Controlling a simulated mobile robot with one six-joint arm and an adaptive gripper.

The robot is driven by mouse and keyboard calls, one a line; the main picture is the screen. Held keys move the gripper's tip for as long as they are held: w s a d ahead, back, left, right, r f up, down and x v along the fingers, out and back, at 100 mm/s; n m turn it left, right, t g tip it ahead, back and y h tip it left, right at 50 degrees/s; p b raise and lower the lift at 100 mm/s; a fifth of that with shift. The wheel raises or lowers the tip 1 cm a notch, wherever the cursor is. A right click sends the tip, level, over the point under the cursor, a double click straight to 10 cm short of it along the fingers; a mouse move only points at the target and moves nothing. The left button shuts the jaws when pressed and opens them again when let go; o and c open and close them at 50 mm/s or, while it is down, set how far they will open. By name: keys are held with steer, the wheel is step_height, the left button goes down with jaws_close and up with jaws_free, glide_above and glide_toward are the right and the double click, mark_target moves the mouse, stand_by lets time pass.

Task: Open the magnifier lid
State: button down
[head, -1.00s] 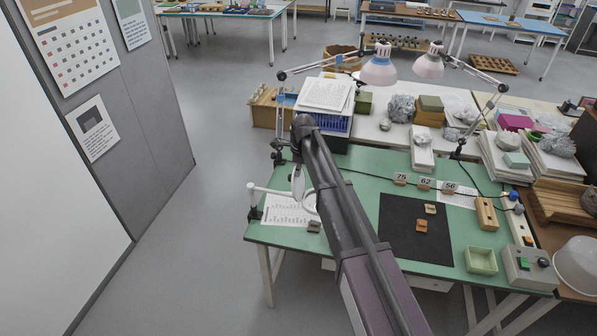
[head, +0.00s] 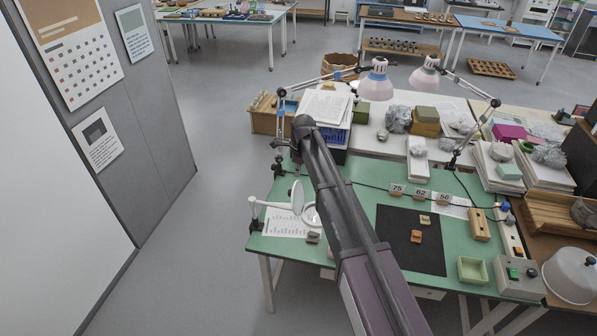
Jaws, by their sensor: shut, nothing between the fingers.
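The magnifier stands at the left end of the green table, on a white arm clamped to the edge. Its round ring (head: 311,216) lies about level. Its pale round lid (head: 298,197) stands raised, nearly upright, at the ring's left side. My dark arm crosses the table from the bottom and hides part of the ring's right side. My gripper (head: 297,157) shows only as a small dark shape below the arm's bend, above and apart from the lid. It is shut and holds nothing; its fingertips are hard to make out.
A printed sheet (head: 282,222) and a small grey block (head: 313,237) lie by the magnifier. A black mat (head: 397,257) with small sherds is right of my arm. Lamps (head: 375,82) and a blue crate with papers stand behind. The floor at left is clear.

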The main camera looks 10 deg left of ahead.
steer(key=shift+r+p, duration=0.7)
steer(key=shift+r, duration=0.3)
steer(key=s+d+f+n+b, duration=0.3)
steer(key=s+d+n, duration=0.3)
steer(key=d, duration=0.6)
steer(key=s+d+f+n+b, duration=0.4)
steer(key=s+d+n, duration=0.2)
steer(key=s+d, duration=0.3)
steer(key=s+d+f+n+h+b, duration=0.1)
steer(key=s+d+f+n+b, duration=0.3)
steer(key=d, duration=1.3)
steer(key=s+n, duration=0.2)
steer(key=s, duration=0.2)
steer(key=shift+s+f, duration=0.15)
steer(key=shift+s, duration=0.15)
